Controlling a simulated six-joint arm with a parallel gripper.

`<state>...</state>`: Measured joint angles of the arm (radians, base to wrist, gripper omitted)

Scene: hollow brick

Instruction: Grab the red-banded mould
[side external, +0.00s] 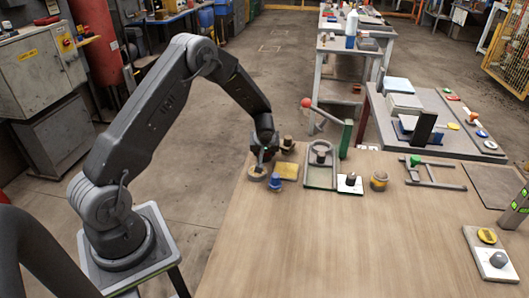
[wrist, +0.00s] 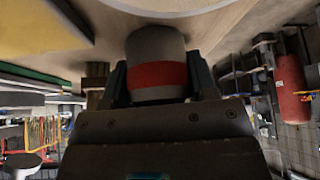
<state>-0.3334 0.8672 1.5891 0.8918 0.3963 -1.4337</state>
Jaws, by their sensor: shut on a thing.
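The red-banded mould (wrist: 158,75) is a pale grey cylinder with a wide red band, in the middle of the wrist view. My gripper (wrist: 160,88) has a dark finger on each side of it and is shut on it. In the side external view my gripper (side external: 262,160) points down near the far left corner of the table. The mould is hard to make out there, hidden among the fingers. Whether its end touches the surface beneath, I cannot tell.
A round tan disc (side external: 257,173) lies right below my gripper. Close by are a blue piece (side external: 275,183), a yellow plate (side external: 287,171) and a brown piece (side external: 288,142). A green-grey frame with a red-knobbed lever (side external: 321,165) stands to the right. The table's front (side external: 350,250) is clear.

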